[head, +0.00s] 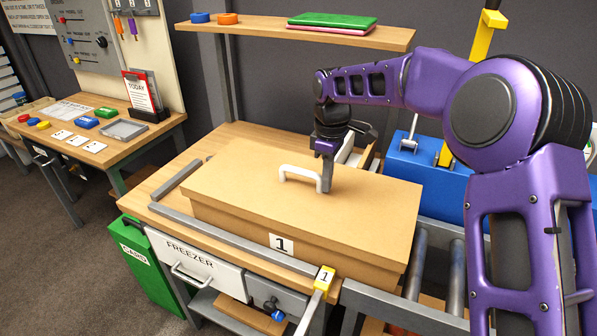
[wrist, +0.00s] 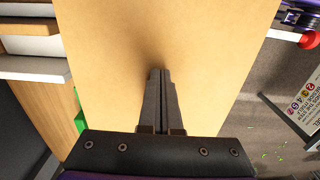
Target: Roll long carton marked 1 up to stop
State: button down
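The long carton marked 1 (head: 240,185) is a closed brown box in the head view, with a "1" label on its front and a white handle (head: 300,172) on top. It lies on the wooden bench, its right end over the rollers (head: 417,262). A grey bar (head: 176,180) crosses the bench just beyond its left end; a narrow strip of wood seems to show between them. My gripper (head: 327,188) points down at the carton's top beside the handle. In the wrist view its fingers (wrist: 160,75) are together, tips at or just above the cardboard; contact is unclear.
A grey rail (head: 235,238) runs along the bench front. A lever with a yellow "1" tag (head: 324,279) stands at the front edge. A blue box (head: 430,170) is behind right. A shelf (head: 300,32) hangs above. A green bin (head: 150,262) stands at the left.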

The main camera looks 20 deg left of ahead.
aim_at(296, 168)
jog(key=shift+a, duration=4)
